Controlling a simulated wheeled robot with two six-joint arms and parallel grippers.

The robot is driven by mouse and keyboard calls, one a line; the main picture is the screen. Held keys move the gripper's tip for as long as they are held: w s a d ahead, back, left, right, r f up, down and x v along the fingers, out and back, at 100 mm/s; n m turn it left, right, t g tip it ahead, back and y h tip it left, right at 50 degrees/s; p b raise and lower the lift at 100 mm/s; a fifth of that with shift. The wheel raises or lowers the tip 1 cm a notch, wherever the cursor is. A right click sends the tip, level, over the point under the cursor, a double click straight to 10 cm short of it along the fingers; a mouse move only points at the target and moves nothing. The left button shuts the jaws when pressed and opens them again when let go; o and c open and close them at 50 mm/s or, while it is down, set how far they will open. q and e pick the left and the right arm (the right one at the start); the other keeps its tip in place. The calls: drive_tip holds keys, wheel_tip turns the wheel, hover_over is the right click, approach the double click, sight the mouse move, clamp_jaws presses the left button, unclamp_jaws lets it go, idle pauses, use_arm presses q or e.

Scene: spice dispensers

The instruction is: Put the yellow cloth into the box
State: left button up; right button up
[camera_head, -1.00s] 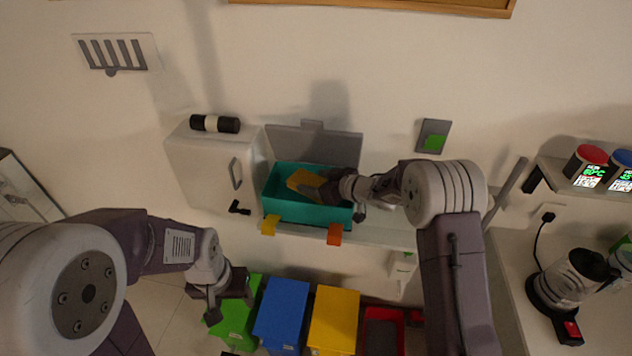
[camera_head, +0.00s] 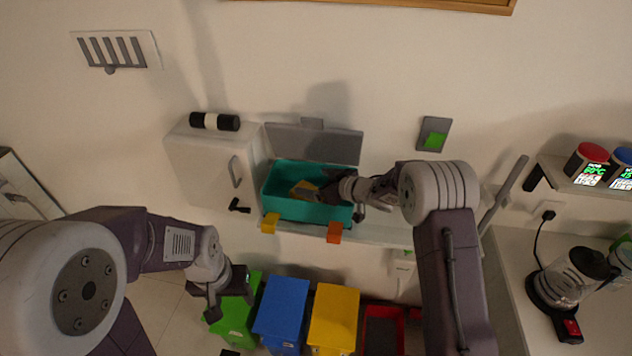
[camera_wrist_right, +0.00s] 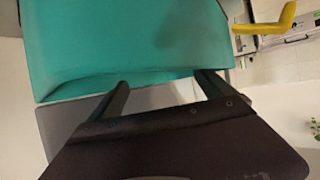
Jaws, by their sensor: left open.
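The teal box (camera_head: 308,214) stands on a narrow shelf against the wall, its grey lid (camera_head: 315,143) raised behind it. The yellow cloth (camera_head: 302,187) lies inside the box, partly hidden by my right gripper (camera_head: 323,192). My right gripper is at the box opening, beside the cloth. In the right wrist view its fingers (camera_wrist_right: 165,95) are spread apart with nothing between them, and the teal wall (camera_wrist_right: 130,45) lies beyond. My left gripper (camera_head: 213,304) is open and empty, low on the left above the green bin.
A yellow tab (camera_head: 270,223) and an orange tab (camera_head: 335,232) are on the box front. A white cabinet (camera_head: 205,165) adjoins it on the left. Green, blue (camera_head: 282,310), yellow and red bins stand below. A glass kettle (camera_head: 570,282) is on the right counter.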

drive_tip(key=shift+r, duration=0.15)
drive_tip(key=v, duration=1.2)
drive_tip(key=shift+r, duration=0.45)
drive_tip(key=shift+d, duration=0.1)
drive_tip(key=s+d+f+m+g+h, duration=0.2)
drive_tip(key=s+d+f+m+h, duration=0.45)
drive_tip(key=s+d+h, duration=0.35)
drive_tip(key=s+f+m+g, duration=0.1)
drive_tip(key=s+f+g, duration=0.1)
drive_tip(key=s, duration=0.5)
drive_tip(key=s+a+f+m+g+y, duration=0.1)
drive_tip(key=s+g, duration=0.3)
drive_tip(key=s, duration=0.4)
drive_tip(key=shift+s+f+m, duration=0.25)
drive_tip(key=shift+f+m, duration=0.1)
drive_tip(key=shift+m, duration=0.1)
